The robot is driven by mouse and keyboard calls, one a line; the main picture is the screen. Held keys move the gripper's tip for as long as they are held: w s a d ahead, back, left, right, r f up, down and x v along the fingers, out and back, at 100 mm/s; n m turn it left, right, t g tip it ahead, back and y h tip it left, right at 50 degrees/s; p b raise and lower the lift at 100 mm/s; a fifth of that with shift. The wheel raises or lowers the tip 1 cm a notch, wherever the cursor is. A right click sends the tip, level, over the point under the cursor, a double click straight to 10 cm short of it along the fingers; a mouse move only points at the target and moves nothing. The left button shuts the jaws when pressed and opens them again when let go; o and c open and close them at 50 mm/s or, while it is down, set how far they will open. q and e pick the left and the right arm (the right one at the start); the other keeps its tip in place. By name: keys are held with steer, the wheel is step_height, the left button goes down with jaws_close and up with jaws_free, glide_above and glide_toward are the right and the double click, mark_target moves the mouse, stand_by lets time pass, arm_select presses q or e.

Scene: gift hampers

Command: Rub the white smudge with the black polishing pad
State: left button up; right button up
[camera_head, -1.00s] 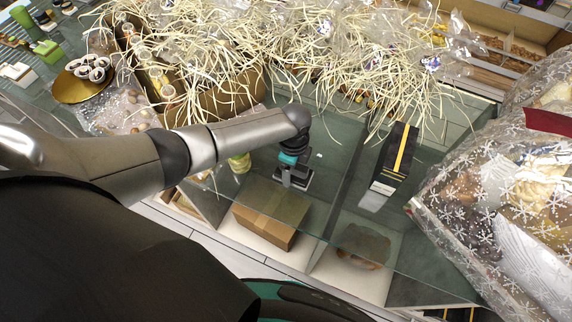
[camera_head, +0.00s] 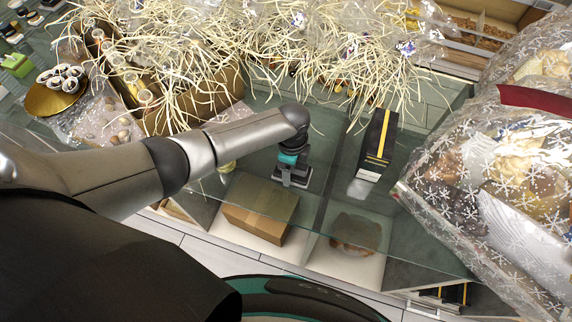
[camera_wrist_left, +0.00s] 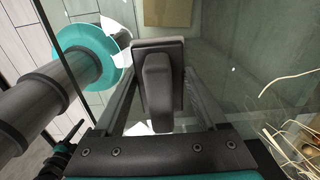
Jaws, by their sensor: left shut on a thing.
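My left gripper (camera_head: 293,180) is shut on the black polishing pad (camera_head: 291,175), low over the glass counter top (camera_head: 335,205). In the left wrist view the pad (camera_wrist_left: 158,88) shows as a dark block with a raised grip between the two fingers (camera_wrist_left: 160,105). I cannot tell whether its underside touches the glass. The white smudge is not clearly visible in the head view now; my wrist may hide it. White patches show beside the pad in the left wrist view, but I cannot tell whether one is the smudge. My right gripper is not in view.
A black box with a yellow stripe (camera_head: 377,146) stands right of my gripper. Straw-filled hampers (camera_head: 195,100) stand behind, and a wrapped hamper (camera_head: 490,185) at the right. A cardboard box (camera_head: 258,209) shows through the glass below. A gold plate (camera_head: 50,100) is far left.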

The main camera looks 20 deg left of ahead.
mark_target(302, 172)
arm_select(q)
steer(key=shift+d, duration=0.1)
steer(key=shift+d, duration=1.4)
steer(key=shift+a, duration=0.15)
steer(key=shift+a+p, duration=0.4)
steer(key=shift+a, duration=1.05)
steer(key=shift+a, duration=0.85)
steer(key=shift+a+p, duration=0.35)
steer(key=shift+a, duration=0.4)
steer(key=shift+f, duration=0.1)
